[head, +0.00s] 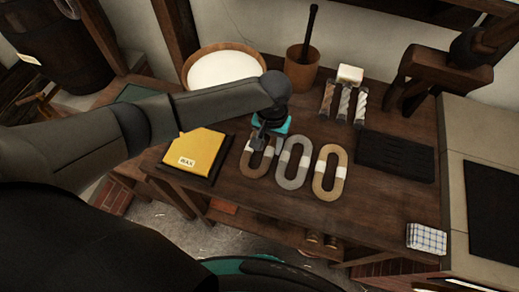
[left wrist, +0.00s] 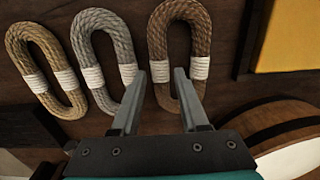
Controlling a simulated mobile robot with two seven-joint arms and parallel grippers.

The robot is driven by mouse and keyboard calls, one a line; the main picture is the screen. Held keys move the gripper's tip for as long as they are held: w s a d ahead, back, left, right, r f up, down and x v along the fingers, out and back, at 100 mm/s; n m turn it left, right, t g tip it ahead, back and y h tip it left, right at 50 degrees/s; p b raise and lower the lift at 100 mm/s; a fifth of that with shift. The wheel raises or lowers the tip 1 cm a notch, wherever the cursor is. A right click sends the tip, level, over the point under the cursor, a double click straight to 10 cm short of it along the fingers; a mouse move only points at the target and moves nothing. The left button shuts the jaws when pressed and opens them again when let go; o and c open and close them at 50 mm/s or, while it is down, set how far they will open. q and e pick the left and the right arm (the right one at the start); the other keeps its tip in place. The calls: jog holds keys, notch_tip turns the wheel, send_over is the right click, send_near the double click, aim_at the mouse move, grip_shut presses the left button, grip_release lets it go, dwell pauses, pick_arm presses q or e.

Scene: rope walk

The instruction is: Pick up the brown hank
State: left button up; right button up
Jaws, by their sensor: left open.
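The brown hank (head: 257,162) is an oval rope loop with white bands, lying flat on the wooden table, leftmost of three hanks in the head view. In the left wrist view the brown hank (left wrist: 165,40) is the rightmost. My left gripper (head: 263,138) is open, above the far part of it and partly hiding it. In the wrist view the fingers of my left gripper (left wrist: 159,75) are apart: one shows between the grey and brown hanks, the other over the brown loop's opening. I cannot tell whether they touch it. My right gripper is not in view.
A grey hank (head: 291,165) and a tan hank (head: 329,171) lie close beside it. A yellow wax block (head: 197,150) is to the left. A white-filled round tub (head: 222,69) and a brown pot (head: 301,72) stand behind.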

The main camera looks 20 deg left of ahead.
pick_arm(q)
jog(key=shift+f, duration=0.95)
grip_shut()
